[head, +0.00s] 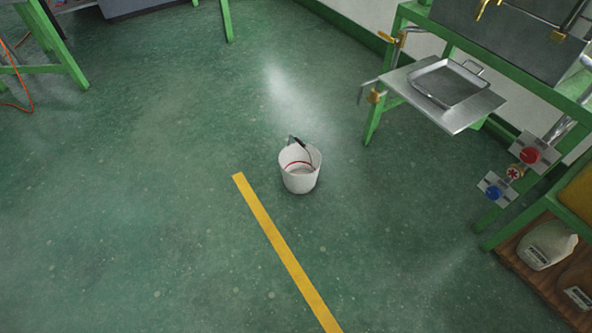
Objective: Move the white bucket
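The white bucket (300,180) stands upright on the green floor, near the middle of the head view. Neither of my grippers shows in the head view.
A yellow floor stripe (283,248) runs just left of the bucket towards the front. A green-framed bench (400,32) with a metal tray (447,84) and valves stands at the right.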

